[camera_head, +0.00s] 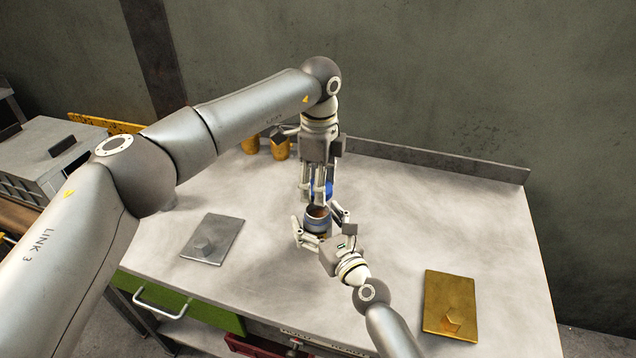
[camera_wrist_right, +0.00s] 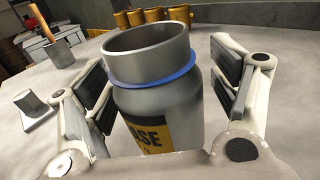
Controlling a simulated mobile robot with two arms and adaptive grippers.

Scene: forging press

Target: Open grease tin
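The grease tin (camera_head: 317,222) is upright at the middle of the table, its top open and a brown inside showing. In the right wrist view the tin (camera_wrist_right: 160,105) is a grey can with a bare neck, a blue ring and a yellow label ending in "ASE". My left gripper (camera_head: 317,192) points down just above the tin. It is shut on a blue lid (camera_head: 328,188), which is apart from the tin and partly hidden by the fingers.
A grey plate with a block (camera_head: 212,240) lies at left, and a brass plate (camera_head: 450,303) at front right. Brass cups (camera_head: 280,148) stand at the back, by the raised rear edge (camera_head: 430,158).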

